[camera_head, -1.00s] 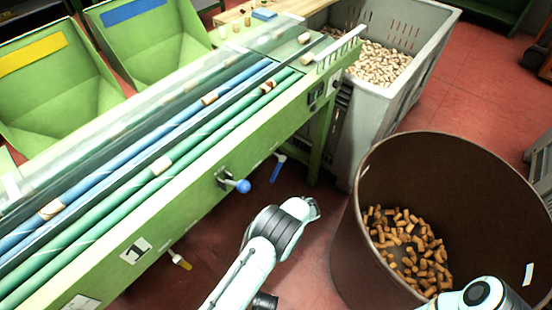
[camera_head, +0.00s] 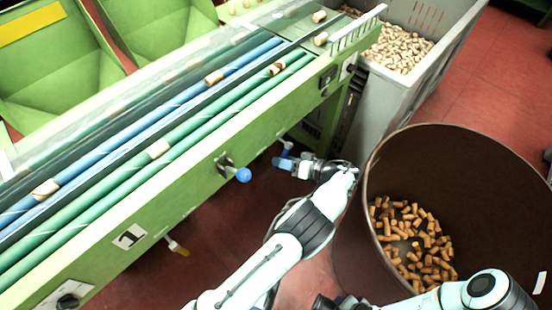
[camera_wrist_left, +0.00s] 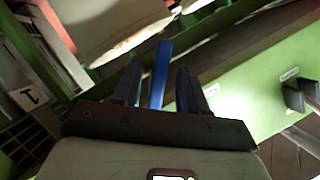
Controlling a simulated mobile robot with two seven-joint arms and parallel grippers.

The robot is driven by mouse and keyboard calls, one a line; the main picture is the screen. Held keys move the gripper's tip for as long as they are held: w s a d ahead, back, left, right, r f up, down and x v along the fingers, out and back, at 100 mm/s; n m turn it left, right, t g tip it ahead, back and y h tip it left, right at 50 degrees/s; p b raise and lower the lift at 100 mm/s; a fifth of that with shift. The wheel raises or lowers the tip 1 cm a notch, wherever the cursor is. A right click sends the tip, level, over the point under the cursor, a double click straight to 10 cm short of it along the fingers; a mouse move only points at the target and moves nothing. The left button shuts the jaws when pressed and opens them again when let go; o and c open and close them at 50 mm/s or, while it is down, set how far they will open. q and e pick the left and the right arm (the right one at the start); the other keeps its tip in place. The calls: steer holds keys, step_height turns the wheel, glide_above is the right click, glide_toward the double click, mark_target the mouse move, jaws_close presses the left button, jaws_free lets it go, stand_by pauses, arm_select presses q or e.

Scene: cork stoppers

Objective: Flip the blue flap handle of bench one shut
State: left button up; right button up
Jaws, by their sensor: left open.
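The blue flap handle (camera_head: 287,147) hangs under the lower edge of the green bench (camera_head: 215,160), partly hidden by my left gripper. In the left wrist view the handle (camera_wrist_left: 160,72) is a flat blue bar standing between the two fingers. My left gripper (camera_head: 283,163) reaches in from the right side, beside the bench's lower edge, and is open. Its dark fingers also show in the left wrist view (camera_wrist_left: 158,88), one on each side of the bar, with gaps visible. Depth between bar and fingers is unclear. My right gripper is not seen.
A blue ball-ended lever (camera_head: 243,175) juts from the bench front, left of my gripper. A brown barrel (camera_head: 375,225) with corks stands close to my left arm. A grey crate (camera_head: 420,85) of corks stands behind.

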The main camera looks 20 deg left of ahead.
arm_select(q)
steer(key=x, duration=0.3)
steer(key=shift+w+a+f, duration=0.1)
steer(key=shift+a, duration=0.1)
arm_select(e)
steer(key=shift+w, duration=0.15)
arm_select(q)
jaws_close()
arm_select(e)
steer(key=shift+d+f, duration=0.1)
arm_select(q)
steer(key=shift+s+a+r+m+g+y+b, duration=0.1)
steer(key=shift+s+r+m+g+y+b, duration=0.2)
steer(key=shift+r+m, duration=0.45)
steer(key=shift+s+a+r+m+g+y+b, duration=0.15)
steer(key=shift+s+r+m+g+y, duration=0.25)
steer(key=shift+m, duration=0.65)
steer(key=shift+s+a+r+m+g+y+b, duration=0.15)
steer(key=shift+s+r+m+y+b, duration=0.3)
steer(key=shift+m, duration=0.45)
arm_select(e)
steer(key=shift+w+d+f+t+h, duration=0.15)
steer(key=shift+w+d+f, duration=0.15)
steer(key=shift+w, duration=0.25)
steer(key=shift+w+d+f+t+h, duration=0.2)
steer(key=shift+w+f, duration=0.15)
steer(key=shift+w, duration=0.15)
arm_select(q)
steer(key=shift+w+d+r, duration=0.1)
steer(key=shift+w+r, duration=0.05)
